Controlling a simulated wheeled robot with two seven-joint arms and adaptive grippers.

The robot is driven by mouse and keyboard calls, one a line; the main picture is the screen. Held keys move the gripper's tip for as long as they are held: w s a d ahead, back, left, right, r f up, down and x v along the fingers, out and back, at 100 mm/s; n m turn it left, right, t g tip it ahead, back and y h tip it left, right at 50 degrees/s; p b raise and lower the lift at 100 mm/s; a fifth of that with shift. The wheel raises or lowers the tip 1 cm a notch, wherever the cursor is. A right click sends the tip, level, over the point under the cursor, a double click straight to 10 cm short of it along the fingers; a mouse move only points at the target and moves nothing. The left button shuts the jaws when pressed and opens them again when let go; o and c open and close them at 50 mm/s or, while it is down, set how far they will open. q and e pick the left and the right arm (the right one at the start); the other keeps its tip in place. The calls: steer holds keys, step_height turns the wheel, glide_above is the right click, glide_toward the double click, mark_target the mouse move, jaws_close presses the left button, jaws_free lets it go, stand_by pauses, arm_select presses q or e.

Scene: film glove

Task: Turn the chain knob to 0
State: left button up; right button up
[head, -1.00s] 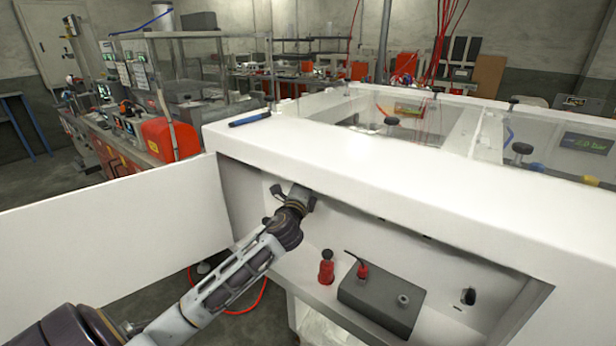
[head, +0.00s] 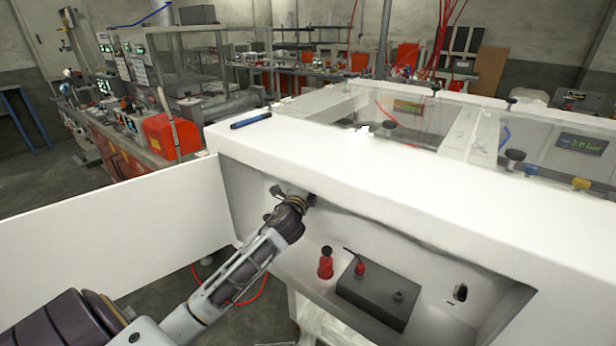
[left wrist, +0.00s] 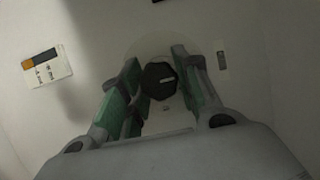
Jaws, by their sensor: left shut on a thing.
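The chain knob (left wrist: 160,80) shows in the left wrist view as a dark, many-sided knob with a short pale mark lying nearly level. It sits on the pale back wall. My left gripper (left wrist: 156,72) is shut on it, with green-padded fingers on both sides. In the head view, my left gripper (head: 290,191) is against the wall inside the open recess of the white machine, and it hides the knob. The dial's numbers cannot be read. My right gripper is not in view.
A white door panel (head: 115,235) stands open at the left of the white machine (head: 350,180). A red bottle (head: 326,264) and a dark grey box (head: 376,293) stand on the recess floor. A small label (left wrist: 46,68) is on the wall left of the knob.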

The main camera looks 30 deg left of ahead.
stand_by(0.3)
arm_select(q)
steer(key=o, duration=1)
steer(key=shift+s, duration=0.15)
steer(key=shift+v, duration=5.85)
